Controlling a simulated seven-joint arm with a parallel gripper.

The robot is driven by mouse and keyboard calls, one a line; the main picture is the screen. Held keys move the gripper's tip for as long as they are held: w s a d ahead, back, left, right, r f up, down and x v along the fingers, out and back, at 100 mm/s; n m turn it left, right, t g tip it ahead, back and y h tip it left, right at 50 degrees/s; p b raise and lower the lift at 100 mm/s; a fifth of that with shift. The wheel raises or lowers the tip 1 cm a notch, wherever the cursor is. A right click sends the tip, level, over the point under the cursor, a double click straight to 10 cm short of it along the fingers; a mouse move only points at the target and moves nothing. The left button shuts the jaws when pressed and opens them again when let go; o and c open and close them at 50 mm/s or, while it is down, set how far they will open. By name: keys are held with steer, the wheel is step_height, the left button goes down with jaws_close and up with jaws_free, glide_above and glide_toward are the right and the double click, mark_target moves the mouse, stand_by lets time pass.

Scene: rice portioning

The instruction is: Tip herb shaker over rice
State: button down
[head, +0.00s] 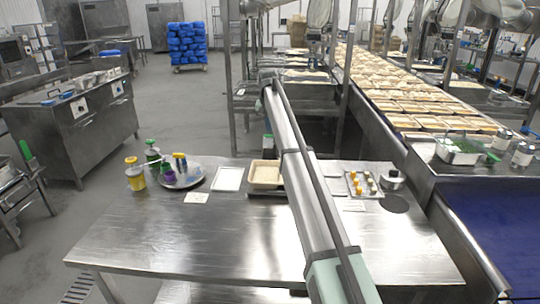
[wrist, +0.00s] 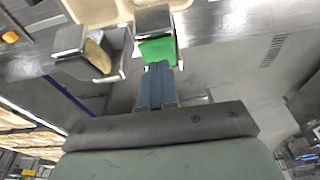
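The herb shaker (wrist: 157,51), with a green part and a grey end, is at my fingertips in the wrist view. My gripper (wrist: 157,85) has its blue-grey fingers close together and appears shut on the green part. The shaker's exact tilt is unclear.
Left on the table (head: 190,245) stand a yellow-lidded jar (head: 136,179), a green bottle (head: 152,155) and a round plate (head: 196,179) with small bottles. A white tray (head: 228,179) lies beside them. Right of my arm are a small tray (head: 354,190) and a metal pot (head: 392,181). The front left table is clear.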

mark_target(268, 137)
steer(key=shift+f, duration=0.65)
stand_by(0.5)
steer(key=shift+s+f, duration=0.4)
steer(key=shift+f, duration=0.45)
steer(key=shift+s+f, duration=0.2)
steer(key=shift+f, duration=0.3)
steer(key=shift+s+f, duration=0.15)
steer(key=shift+f, duration=0.35)
steer(key=shift+s+f, duration=0.3)
steer(key=shift+f, duration=0.35)
steer(key=shift+w+r, duration=0.1)
steer(key=shift+r, duration=0.05)
steer(key=shift+w+r, duration=0.3)
steer(key=shift+r, duration=0.7)
steer(key=shift+w+r, duration=0.35)
steer(key=shift+r, duration=0.6)
steer(key=shift+w+r, duration=0.3)
steer(key=shift+r, duration=0.7)
